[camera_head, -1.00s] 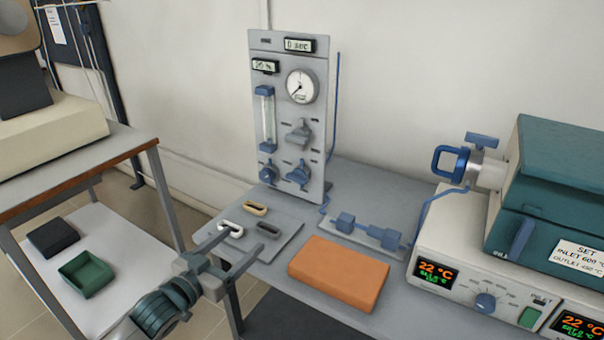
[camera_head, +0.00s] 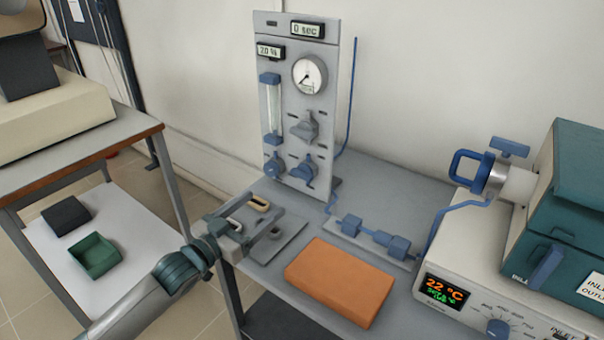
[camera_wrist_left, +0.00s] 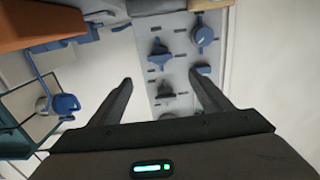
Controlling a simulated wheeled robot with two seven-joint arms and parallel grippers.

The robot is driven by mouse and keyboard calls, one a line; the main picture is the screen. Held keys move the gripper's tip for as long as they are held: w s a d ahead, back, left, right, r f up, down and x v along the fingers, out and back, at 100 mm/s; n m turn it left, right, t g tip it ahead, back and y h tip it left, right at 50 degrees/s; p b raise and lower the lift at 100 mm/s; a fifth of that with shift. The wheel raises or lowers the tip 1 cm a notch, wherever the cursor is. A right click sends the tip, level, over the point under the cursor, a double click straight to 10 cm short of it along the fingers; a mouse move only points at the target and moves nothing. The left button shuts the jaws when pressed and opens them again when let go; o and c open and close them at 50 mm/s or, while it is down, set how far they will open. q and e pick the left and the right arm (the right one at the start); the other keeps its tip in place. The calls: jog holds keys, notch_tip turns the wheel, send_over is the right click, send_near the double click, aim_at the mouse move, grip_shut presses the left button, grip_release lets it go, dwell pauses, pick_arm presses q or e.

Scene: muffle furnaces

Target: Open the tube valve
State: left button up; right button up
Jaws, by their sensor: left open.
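The furnace tube's end fitting (camera_head: 490,178) at the right carries a blue T-shaped handle (camera_head: 510,147) and a blue loop handle (camera_head: 466,168). A grey gas panel (camera_head: 345,110) stands at the back, with a grey valve knob (camera_head: 304,127) and two blue valve knobs (camera_head: 273,167) (camera_head: 304,170) below it. I cannot tell from the frames which one is the tube valve. My left gripper (camera_head: 270,217) is open and empty, above the table's left part in front of the panel. In the wrist view, the panel (camera_wrist_left: 180,82) shows between and beyond its fingers. My right gripper is not in view.
Handles on a grey plate (camera_head: 287,248) lie beneath the gripper. The teal furnace (camera_head: 570,190) fills the right.

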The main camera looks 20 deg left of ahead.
pick_arm(q)
jog(key=shift+w, duration=0.1)
jog(key=p, duration=0.2)
send_near(299, 175)
jog(key=x, duration=0.9)
jog(key=shift+w+d, duration=0.1)
jog(key=shift+w, duration=0.05)
jog(key=shift+w+d, duration=0.25)
jog(key=shift+w, duration=0.4)
jog(key=c, duration=1)
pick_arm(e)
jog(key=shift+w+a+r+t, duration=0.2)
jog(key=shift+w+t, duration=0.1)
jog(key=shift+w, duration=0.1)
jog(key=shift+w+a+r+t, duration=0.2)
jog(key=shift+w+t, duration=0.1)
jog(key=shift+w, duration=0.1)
